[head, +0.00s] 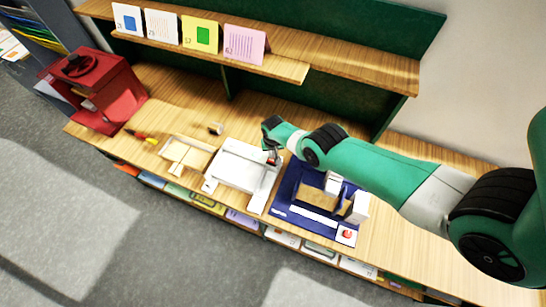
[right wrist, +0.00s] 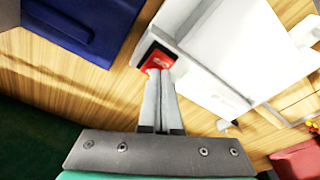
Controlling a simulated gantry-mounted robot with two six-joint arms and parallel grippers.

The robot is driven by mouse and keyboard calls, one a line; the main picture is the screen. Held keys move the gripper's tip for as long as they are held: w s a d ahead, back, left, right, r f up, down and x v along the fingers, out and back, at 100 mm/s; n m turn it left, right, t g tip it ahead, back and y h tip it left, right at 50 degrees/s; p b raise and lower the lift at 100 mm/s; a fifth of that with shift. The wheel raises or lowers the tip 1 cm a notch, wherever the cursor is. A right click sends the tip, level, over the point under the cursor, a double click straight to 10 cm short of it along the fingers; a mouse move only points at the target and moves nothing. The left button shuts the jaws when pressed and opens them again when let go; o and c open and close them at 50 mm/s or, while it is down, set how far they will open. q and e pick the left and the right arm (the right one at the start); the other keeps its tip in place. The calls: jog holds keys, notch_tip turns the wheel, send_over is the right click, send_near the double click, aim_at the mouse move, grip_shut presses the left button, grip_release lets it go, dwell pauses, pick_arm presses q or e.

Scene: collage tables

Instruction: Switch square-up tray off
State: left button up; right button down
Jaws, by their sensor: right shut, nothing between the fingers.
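The white square-up tray (head: 240,165) stands on the wooden bench, with raised white walls. It also shows in the right wrist view (right wrist: 215,45). A red switch (right wrist: 160,59) in a white housing sits at its corner. My right gripper (head: 272,154) comes in from the right over that corner and hides most of the switch in the head view. In the right wrist view its fingers (right wrist: 160,75) are shut together and empty, with the tips at the switch's edge. I cannot tell whether they touch it, or the switch's position. My left gripper is not in view.
A blue board (head: 285,198) with white blocks and a red button (head: 347,234) stands right of the tray. A light wooden tray (head: 186,155), a screwdriver (head: 142,136) and a red press (head: 100,90) are left. A shelf with cards (head: 245,43) overhangs behind.

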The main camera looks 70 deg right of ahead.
aim_at(272, 160)
jog(key=shift+f+b, duration=1.2)
dwell(0.7)
notch_tip(272, 160, up, 7)
jog(key=p, duration=0.7)
jog(key=shift+r, duration=0.1)
dwell(0.4)
